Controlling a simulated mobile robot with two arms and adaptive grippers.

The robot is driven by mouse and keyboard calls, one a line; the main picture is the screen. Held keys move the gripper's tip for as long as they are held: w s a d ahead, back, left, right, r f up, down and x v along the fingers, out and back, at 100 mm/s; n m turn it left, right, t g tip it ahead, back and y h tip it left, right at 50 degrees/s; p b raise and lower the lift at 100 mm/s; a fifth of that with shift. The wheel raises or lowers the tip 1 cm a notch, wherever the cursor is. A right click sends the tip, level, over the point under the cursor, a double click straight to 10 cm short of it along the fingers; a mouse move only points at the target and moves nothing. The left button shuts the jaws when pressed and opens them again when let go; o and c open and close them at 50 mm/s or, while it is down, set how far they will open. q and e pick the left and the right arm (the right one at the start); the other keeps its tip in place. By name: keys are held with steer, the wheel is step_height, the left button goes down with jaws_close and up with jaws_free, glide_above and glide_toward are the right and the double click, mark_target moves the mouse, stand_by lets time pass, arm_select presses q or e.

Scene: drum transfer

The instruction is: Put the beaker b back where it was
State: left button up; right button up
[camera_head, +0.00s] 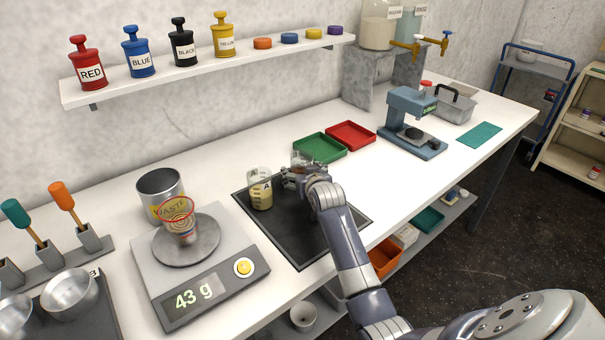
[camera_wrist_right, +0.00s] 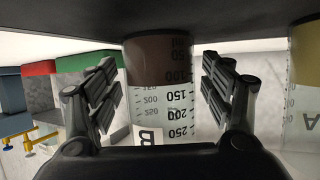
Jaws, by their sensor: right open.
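Beaker b (camera_wrist_right: 165,95) is a clear graduated cup with a B label and brown content at its base end. It stands on the black mat (camera_head: 300,245) and shows upside down in the right wrist view. My right gripper (camera_head: 290,175) is open, with one finger on each side of beaker b. In the head view the gripper and wrist mostly hide it. Beaker A (camera_head: 261,192), with pale yellow content, stands close to the left on the same mat. It also shows at the right edge of the wrist view (camera_wrist_right: 304,75). My left gripper is not in view.
A scale (camera_head: 190,292) reading 43 g stands left of the mat, bearing a red-rimmed cup (camera_head: 181,225). A WASTE can (camera_head: 160,187) stands behind. Green (camera_head: 320,148) and red (camera_head: 350,135) trays lie beyond the gripper. The table's front edge is near the mat.

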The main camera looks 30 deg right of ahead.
steer(key=shift+r, duration=0.15)
steer(key=v, duration=1.2)
steer(key=shift+r, duration=0.1)
stand_by(0.3)
